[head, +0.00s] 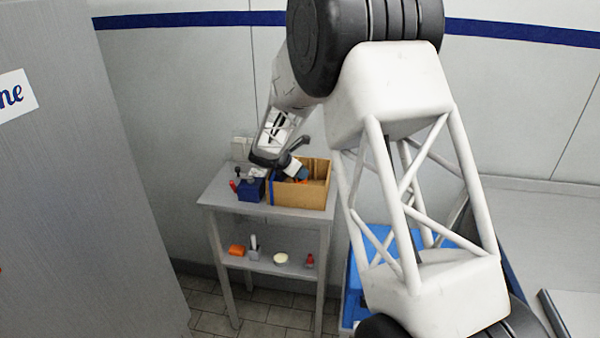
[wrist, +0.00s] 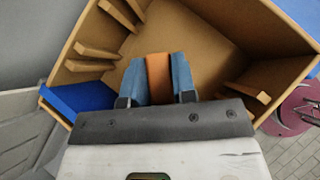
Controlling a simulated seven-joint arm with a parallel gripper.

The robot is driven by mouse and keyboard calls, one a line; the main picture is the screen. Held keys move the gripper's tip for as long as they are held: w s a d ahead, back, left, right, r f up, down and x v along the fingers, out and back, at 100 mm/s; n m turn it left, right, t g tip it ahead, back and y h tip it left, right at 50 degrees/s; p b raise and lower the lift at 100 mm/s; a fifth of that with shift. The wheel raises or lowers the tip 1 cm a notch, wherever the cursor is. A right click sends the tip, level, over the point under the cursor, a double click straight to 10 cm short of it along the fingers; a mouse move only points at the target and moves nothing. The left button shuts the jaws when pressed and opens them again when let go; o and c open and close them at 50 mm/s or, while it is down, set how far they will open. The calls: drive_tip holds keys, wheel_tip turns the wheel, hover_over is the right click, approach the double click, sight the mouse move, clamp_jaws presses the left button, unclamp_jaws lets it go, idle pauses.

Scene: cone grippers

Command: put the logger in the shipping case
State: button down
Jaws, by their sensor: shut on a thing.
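My gripper (wrist: 159,82) has blue fingers shut on an orange-brown block (wrist: 158,75), which looks like the logger. In the wrist view the fingers and block are over the inside of an open tan box (wrist: 215,22) with small wooden ledges on its inner walls. In the head view the tan box (head: 300,198) stands on a small grey table, and my gripper (head: 298,172) is at its opening. I cannot tell whether the block touches the box. No label shows which container is the shipping case.
A dark blue block-like holder (head: 250,189) with upright items stands left of the box on the table (head: 222,196). The lower shelf (head: 270,266) holds several small items, one orange (head: 236,250). A bright blue container (head: 354,290) is partly hidden behind my arm. A grey cabinet (head: 70,190) is at left.

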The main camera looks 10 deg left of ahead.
drive_tip(key=shift+f, duration=0.15)
drive_tip(key=c, duration=0.9)
unclamp_jaws()
drive_tip(key=shift+s+a+r, duration=0.1)
drive_tip(key=shift+r, duration=0.15)
drive_tip(key=v, duration=1.1)
drive_tip(key=shift+s+a+r, duration=0.15)
drive_tip(key=shift+r, duration=0.15)
